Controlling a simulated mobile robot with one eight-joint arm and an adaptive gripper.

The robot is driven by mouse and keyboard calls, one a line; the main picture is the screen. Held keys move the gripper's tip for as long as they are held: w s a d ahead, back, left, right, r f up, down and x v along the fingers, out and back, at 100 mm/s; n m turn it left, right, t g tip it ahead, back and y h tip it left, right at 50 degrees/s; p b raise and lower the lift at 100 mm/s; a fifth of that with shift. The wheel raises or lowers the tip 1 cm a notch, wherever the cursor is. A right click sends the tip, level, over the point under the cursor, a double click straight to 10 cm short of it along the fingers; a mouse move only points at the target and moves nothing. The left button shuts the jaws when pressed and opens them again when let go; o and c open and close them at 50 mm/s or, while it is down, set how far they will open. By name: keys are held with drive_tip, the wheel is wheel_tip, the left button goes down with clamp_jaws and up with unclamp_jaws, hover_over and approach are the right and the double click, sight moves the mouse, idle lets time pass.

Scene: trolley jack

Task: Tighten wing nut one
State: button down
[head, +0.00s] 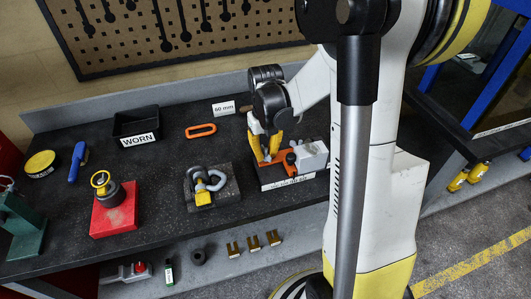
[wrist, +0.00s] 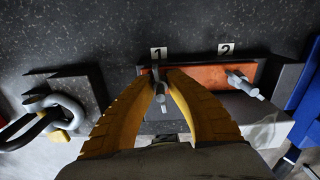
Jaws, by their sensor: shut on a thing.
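My gripper (head: 268,149) reaches down over an orange plate (head: 295,163) on a dark bench. In the wrist view its two yellow fingers (wrist: 163,85) close in around wing nut one (wrist: 160,95), a small grey part just below the label 1 (wrist: 158,54). The gripper is shut on this wing nut. Wing nut two (wrist: 240,82) stands free at the right end of the orange plate, below the label 2 (wrist: 225,48). In the head view the fingers hide wing nut one.
A shackle on a dark block (head: 212,192) stands left of the plate. A red block (head: 114,210), a black tray marked WORN (head: 137,123) and an orange link (head: 201,130) are further left. A 60 mm sign (head: 223,108) stands behind. Bare bench lies between them.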

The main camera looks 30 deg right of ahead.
sight(266, 154)
drive_tip(key=c, duration=1.3)
unclamp_jaws()
wheel_tip(266, 154, up, 12)
